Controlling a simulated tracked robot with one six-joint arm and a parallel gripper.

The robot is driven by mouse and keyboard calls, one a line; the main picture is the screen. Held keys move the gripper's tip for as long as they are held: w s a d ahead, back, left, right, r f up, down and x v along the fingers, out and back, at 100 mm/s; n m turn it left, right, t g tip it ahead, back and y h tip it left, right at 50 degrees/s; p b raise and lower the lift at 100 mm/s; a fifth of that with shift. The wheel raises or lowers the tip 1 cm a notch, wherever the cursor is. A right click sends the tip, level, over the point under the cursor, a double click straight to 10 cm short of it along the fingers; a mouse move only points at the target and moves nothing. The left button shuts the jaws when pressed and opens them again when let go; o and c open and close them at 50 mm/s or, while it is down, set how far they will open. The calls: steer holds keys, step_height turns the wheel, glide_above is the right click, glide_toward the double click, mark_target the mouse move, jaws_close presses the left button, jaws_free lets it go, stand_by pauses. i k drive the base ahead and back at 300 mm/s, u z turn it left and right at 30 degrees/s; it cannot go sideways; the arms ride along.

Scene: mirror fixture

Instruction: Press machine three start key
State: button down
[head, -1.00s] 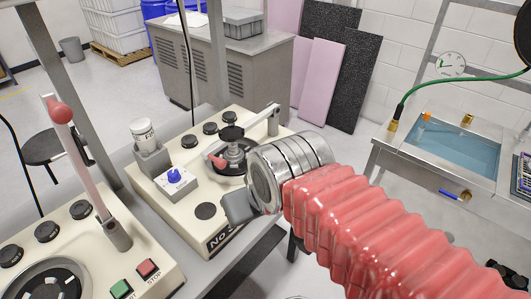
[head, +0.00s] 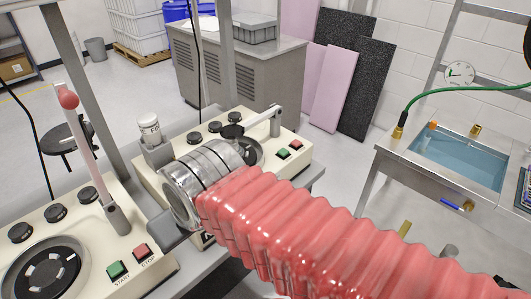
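The middle cream machine (head: 215,122) has a green key (head: 282,155) and a red key (head: 296,145) at its right end, both uncovered. Its front label is mostly hidden by my arm, so I cannot read its number. The near-left cream machine (head: 90,225) has a green START key (head: 117,270) and a red STOP key (head: 142,251). My gripper (head: 172,222) shows as a grey piece at the metal wrist end of my red-sleeved arm, over the middle machine's front left. It is left of that machine's green key and apart from it. Its fingers are mostly hidden.
Grey uprights (head: 95,90) stand between the machines and the room. A water basin (head: 455,155) is at right.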

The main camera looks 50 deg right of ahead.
mark_target(283, 152)
steer(key=u, duration=1)
steer(key=k, duration=1)
steer(key=z, duration=1.05)
steer(key=i, duration=1)
